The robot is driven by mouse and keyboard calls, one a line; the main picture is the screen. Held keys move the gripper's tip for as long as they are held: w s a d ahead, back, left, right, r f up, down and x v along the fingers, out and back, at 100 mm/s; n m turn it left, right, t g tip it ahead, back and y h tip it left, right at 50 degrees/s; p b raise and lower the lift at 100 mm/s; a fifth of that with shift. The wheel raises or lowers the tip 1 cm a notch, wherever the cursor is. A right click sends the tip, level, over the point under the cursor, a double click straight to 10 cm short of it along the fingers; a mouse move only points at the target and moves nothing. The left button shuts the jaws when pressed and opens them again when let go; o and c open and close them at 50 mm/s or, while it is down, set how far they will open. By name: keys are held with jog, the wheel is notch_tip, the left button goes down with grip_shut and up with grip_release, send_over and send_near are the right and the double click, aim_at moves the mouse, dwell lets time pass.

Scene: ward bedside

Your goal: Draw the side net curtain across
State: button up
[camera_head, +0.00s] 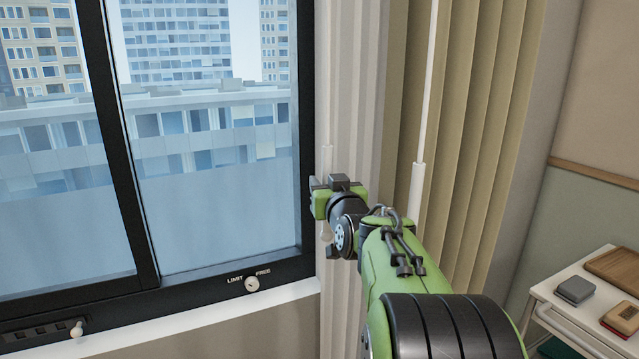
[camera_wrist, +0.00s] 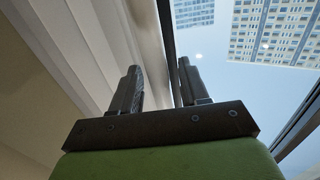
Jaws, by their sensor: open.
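The white net curtain (camera_head: 350,80) hangs bunched in narrow pleats at the right side of the window. It also shows as pale folds in the wrist view (camera_wrist: 75,45). My gripper (camera_head: 322,192) is at the curtain's left edge, beside this wand. In the wrist view my gripper (camera_wrist: 158,78) has its two fingers apart. A pale upright strip shows between them; I cannot tell whether it is the wand or the window surround.
A tan curtain (camera_head: 490,110) hangs bunched to the right, with a thicker white wand (camera_head: 418,190) before it. The dark-framed window (camera_head: 215,180) has a latch knob (camera_head: 252,284) above a white sill (camera_head: 190,325). A bedside cabinet (camera_head: 560,290) stands at lower right.

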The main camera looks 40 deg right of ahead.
jog(key=shift+w, duration=0.1)
grip_shut()
jog(key=shift+w, duration=0.1)
dwell(0.3)
